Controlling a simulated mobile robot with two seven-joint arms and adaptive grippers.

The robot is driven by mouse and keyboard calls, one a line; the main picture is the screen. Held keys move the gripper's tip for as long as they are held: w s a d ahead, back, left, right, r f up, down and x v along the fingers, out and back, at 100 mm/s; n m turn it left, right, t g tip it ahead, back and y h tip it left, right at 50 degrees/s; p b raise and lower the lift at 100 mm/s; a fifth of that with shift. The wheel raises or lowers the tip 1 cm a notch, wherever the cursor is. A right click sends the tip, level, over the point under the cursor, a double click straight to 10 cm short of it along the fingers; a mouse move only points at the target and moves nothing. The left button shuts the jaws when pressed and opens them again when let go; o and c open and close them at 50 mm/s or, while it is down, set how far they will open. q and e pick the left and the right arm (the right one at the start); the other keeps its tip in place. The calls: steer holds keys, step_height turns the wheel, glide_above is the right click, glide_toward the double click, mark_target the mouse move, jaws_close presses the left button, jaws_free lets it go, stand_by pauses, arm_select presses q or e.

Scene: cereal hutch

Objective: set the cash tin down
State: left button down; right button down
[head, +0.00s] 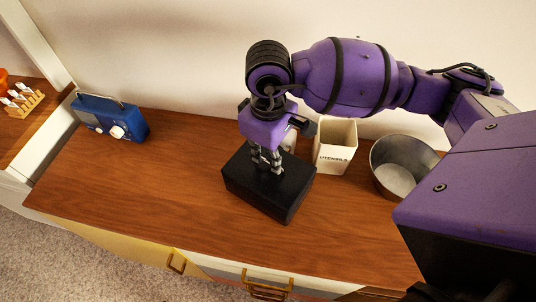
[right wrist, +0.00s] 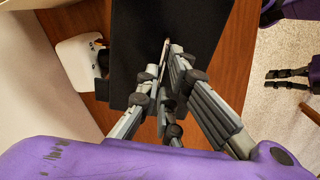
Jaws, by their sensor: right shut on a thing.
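The cash tin (head: 262,203) is a black box in the middle of the wooden counter in the head view. It looks level, but I cannot tell whether its underside touches the wood. My right gripper (head: 267,168) points down from above and is shut on the tin at its top. In the right wrist view the fingers (right wrist: 165,85) close over the tin's black top (right wrist: 195,22); the gripped part is mostly hidden. My left gripper (right wrist: 290,79) seems to show small and dark at that view's right edge, away from the tin; its opening is unclear.
A cream utensils pot (head: 335,148) and a metal bowl (head: 400,168) stand right of the tin. A small white thing (head: 289,141) is partly hidden behind my gripper. A blue radio (head: 110,119) stands at the far left. The counter (head: 165,185) between radio and tin is clear.

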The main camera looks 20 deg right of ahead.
steer(key=shift+w+f, duration=0.1)
steer(key=c, duration=2.4)
jaws_free()
steer(key=shift+f, duration=0.1)
steer(key=o, duration=0.5)
